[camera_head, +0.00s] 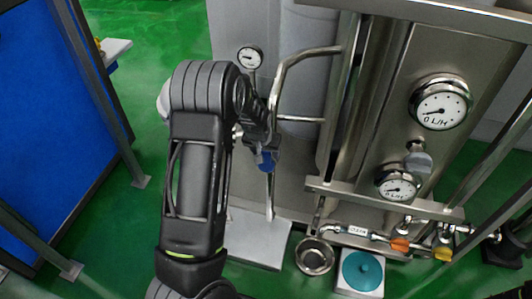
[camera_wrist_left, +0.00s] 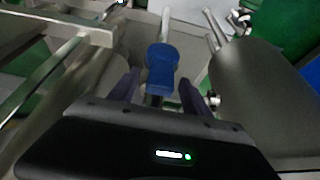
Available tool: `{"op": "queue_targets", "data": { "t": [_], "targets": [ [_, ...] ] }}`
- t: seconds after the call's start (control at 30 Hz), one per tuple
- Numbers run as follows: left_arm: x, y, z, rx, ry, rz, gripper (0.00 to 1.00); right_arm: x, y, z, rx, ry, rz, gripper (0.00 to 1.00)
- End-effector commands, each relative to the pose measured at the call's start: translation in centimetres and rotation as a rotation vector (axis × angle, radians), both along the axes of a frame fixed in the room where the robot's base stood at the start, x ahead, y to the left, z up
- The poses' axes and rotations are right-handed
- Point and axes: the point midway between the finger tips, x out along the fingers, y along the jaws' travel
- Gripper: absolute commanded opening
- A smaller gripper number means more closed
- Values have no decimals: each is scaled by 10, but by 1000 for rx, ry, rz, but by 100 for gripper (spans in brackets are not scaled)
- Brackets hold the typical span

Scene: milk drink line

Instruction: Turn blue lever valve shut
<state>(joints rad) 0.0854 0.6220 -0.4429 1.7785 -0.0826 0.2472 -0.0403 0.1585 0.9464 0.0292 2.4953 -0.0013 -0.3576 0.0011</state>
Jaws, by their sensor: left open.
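The blue lever valve (camera_head: 265,160) is on the pipework near the middle of the head view, partly hidden by my left gripper (camera_head: 262,150). My left gripper (camera_wrist_left: 162,92) is open, with one dark finger on each side of the lever's near end. I cannot tell whether either finger touches it. My right gripper is not in view.
A round gauge (camera_head: 250,58) and a bent steel pipe (camera_head: 290,75) are close to my left arm. Flow gauges (camera_head: 440,103) sit on the steel panel at right. An orange handle (camera_head: 400,244), a yellow handle (camera_head: 442,254) and a steel bowl (camera_head: 314,256) are lower right.

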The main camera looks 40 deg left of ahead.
Motion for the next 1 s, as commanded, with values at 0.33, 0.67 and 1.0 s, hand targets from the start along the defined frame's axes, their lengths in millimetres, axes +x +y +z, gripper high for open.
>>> {"op": "queue_targets", "data": {
  "t": [0.33, 0.67, 1.0],
  "targets": [
    [4, 1, -10, -1, 0, 1, 56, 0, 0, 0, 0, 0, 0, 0],
    [4, 1, -10, -1, 0, 1, 34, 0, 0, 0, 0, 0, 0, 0],
    [4, 1, -10, -1, 0, 1, 6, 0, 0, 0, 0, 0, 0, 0]
  ]
}}
